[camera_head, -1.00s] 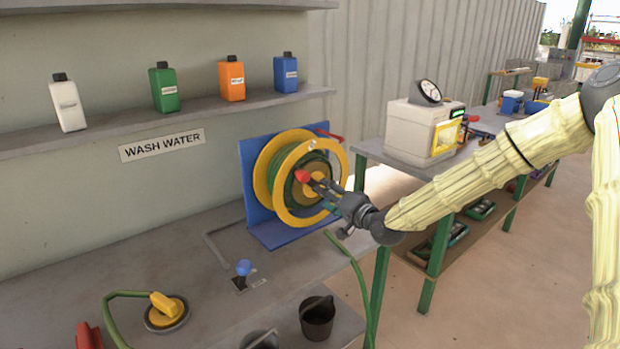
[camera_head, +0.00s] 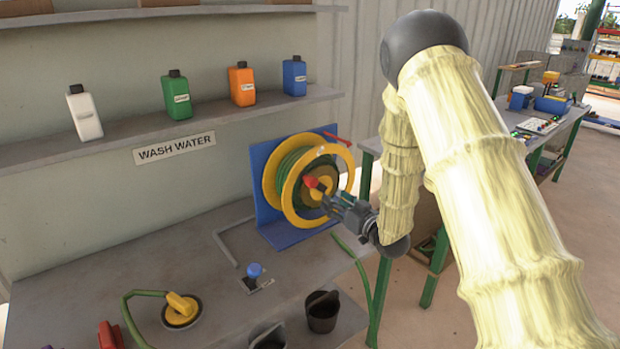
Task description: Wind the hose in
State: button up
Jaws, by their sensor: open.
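The hose reel (camera_head: 291,191) has yellow rims and stands against a blue back plate (camera_head: 266,165) on the bench. Green hose is wound on its drum. A red crank knob (camera_head: 311,182) sticks out at the front of the reel. My gripper (camera_head: 330,201) is open, its tips close to the red knob and the reel's front; I cannot tell whether they touch it. The loose green hose (camera_head: 352,255) hangs down below the reel over the bench edge. Another stretch of green hose (camera_head: 130,310) lies at the front left, by a yellow-handled round fitting (camera_head: 181,308).
A blue-topped lever (camera_head: 254,271) stands on the bench before the reel. Dark buckets (camera_head: 321,311) sit low at the front. Bottles (camera_head: 176,96) line the shelf above. My arm covers much of the right side and the second bench (camera_head: 550,124).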

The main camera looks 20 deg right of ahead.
aim_at(314, 184)
jog(key=r+n, duration=0.1)
jog(key=a+r+n+y+p, duration=0.1)
jog(key=shift+r+n, duration=0.1)
jog(key=shift+n, duration=0.2)
jog(key=p+x, duration=0.4)
jog(key=x, duration=0.6)
jog(key=shift+w+a, duration=0.15)
jog(key=shift+w, duration=0.15)
grip_shut()
jog(key=shift+a, duration=0.4)
jog(key=shift+d, duration=0.3)
jog(key=shift+r, duration=0.1)
